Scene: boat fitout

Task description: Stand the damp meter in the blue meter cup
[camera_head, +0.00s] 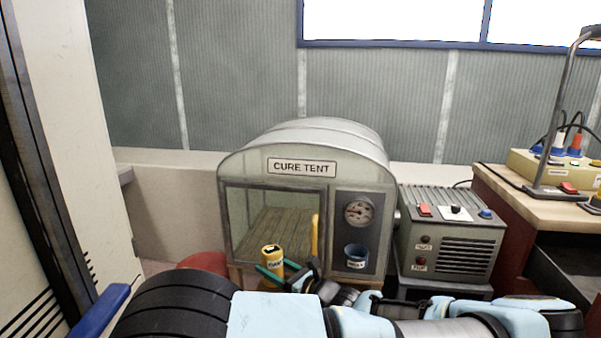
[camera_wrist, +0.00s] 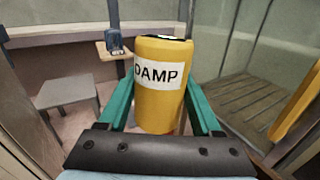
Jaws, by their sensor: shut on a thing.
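The damp meter (camera_wrist: 160,100) is a yellow cylinder with a white DAMP label and a dark top. It stands upright between the green fingers of my gripper (camera_wrist: 162,108), which is shut on it. In the head view the damp meter (camera_head: 271,255) is in front of the cure tent's lower left window, held by my gripper (camera_head: 272,271). The blue meter cup (camera_head: 356,256) is on the tent's front panel, below the round gauge, to the right of the meter. Its inside is hard to see from here.
The cure tent (camera_head: 303,167) has a glazed door with a yellow handle (camera_head: 315,236) between meter and cup. A grey heater box (camera_head: 450,236) stands right of the tent. A workbench (camera_head: 522,196) is at far right. A grey stool (camera_wrist: 66,93) shows in the wrist view.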

